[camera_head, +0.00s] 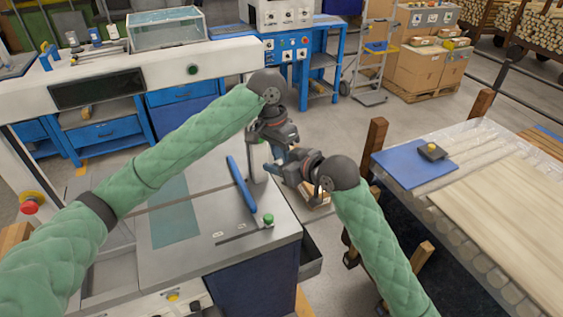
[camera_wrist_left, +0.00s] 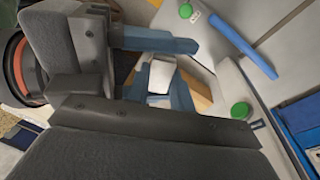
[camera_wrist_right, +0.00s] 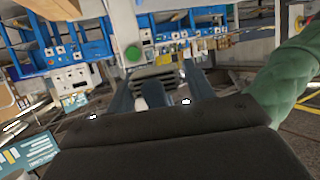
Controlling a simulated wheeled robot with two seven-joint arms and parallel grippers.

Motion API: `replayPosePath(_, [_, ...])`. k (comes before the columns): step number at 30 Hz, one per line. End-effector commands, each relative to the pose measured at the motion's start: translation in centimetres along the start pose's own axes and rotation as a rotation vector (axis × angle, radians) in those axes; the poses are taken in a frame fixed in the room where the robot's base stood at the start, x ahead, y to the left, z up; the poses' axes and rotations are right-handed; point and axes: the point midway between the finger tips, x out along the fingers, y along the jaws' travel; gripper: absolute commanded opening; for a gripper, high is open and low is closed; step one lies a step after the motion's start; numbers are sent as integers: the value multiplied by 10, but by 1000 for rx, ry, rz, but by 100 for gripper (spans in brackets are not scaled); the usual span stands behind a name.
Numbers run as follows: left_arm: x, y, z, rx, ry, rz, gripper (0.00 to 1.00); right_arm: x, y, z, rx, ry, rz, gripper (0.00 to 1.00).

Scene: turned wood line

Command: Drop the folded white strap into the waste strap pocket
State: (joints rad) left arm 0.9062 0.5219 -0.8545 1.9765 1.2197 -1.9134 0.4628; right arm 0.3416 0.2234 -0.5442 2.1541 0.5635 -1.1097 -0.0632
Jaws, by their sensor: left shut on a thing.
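My left gripper (camera_head: 276,148) is past the right edge of the grey machine table, and its fingers show in the left wrist view (camera_wrist_left: 166,70). They are shut on a small white piece (camera_wrist_left: 161,76), which looks like the folded white strap; in the head view the grippers hide it. My right gripper (camera_head: 290,172) is close beside the left one. In the right wrist view its fingers (camera_wrist_right: 158,88) stand apart, with a blue-grey part between or behind them that I cannot identify. A grey open pocket (camera_head: 312,258) hangs on the table's right side; I cannot read any label on it.
The grey table (camera_head: 190,258) carries a blue bar (camera_head: 241,184) and a green button (camera_head: 268,219). A roller bench with boards (camera_head: 500,205) and a blue mat (camera_head: 405,168) stands at the right. Wooden posts (camera_head: 376,135) rise between. Floor behind the grippers is clear.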

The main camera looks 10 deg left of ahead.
Motion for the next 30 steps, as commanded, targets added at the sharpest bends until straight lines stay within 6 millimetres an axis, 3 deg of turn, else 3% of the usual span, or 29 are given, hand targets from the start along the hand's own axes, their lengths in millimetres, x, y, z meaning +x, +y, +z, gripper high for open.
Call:
replayPosePath(1, [0, 0, 0, 0, 0, 0, 1, 0, 0, 0, 0, 0, 0, 42])
replayPosePath(4, [0, 0, 0, 0, 1, 0, 1, 0, -1, 0, 0, 0, -1, 25])
replayPosePath(6, [0, 0, 0, -1, 1, 0, 1, 0, -1, 0, 0, 0, -2, 25])
replayPosePath(7, [0, 0, 0, -1, 1, 0, 28, 0, -1, 0, 0, 1, -2, 25])
replayPosePath(10, [0, 0, 0, 0, 1, 0, 48, 0, -1, 0, 0, 0, -2, 24])
replayPosePath(22, [-6, 0, 0, 0, 2, -1, 48, 0, 0, 0, 0, 0, -1, 24])
replayPosePath(30, [-50, 0, -1, 0, 4, -1, 48, 0, 0, 0, 0, 0, 0, 24])
